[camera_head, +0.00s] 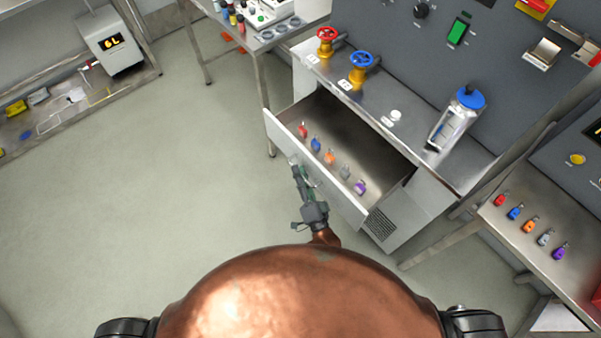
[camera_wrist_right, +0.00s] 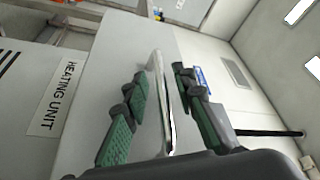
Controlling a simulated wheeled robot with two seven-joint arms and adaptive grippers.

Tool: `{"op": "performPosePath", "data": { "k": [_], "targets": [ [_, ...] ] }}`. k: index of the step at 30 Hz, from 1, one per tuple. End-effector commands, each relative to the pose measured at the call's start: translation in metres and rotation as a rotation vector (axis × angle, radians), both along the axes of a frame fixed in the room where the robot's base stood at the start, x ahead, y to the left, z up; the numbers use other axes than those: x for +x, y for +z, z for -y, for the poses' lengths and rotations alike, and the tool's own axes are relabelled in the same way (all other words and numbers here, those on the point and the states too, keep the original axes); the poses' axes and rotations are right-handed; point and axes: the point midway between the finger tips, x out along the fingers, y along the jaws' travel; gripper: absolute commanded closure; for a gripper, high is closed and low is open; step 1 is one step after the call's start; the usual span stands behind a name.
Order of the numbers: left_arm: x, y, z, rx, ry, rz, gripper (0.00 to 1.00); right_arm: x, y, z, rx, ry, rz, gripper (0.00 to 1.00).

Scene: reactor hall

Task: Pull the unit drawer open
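The unit drawer (camera_head: 352,205) stands pulled well out of the grey unit, its inside showing. In the right wrist view its pale front (camera_wrist_right: 95,85) carries a "HEATING UNIT" label (camera_wrist_right: 55,92). My right gripper (camera_head: 299,170) is at the outside of the drawer front. In the wrist view the two green-padded fingers of this gripper (camera_wrist_right: 158,88) stand on either side of the bar handle (camera_wrist_right: 157,75), with gaps showing between the pads and the bar. My left gripper is not in view.
Several coloured tagged items (camera_head: 329,157) lie inside the drawer along its front. A red valve (camera_head: 326,36), a blue valve (camera_head: 361,62) and a blue-capped bottle (camera_head: 456,120) stand on the unit's top. A side table (camera_head: 565,215) is at right. The floor (camera_head: 180,170) at left is clear.

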Motion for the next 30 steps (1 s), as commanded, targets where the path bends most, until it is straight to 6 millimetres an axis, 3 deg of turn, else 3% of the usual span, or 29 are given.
{"op": "performPosePath", "data": {
  "k": [11,24,30],
  "targets": [
    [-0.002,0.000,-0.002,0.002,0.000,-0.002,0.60,-0.008,-0.002,0.003,-0.001,0.000,0.000,0.74],
    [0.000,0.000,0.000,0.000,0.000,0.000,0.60,-0.086,-0.020,0.030,-0.002,0.002,-0.002,0.74],
    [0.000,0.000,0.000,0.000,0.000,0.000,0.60,-0.106,-0.024,0.037,0.000,0.001,0.000,0.74]
  ]
}}
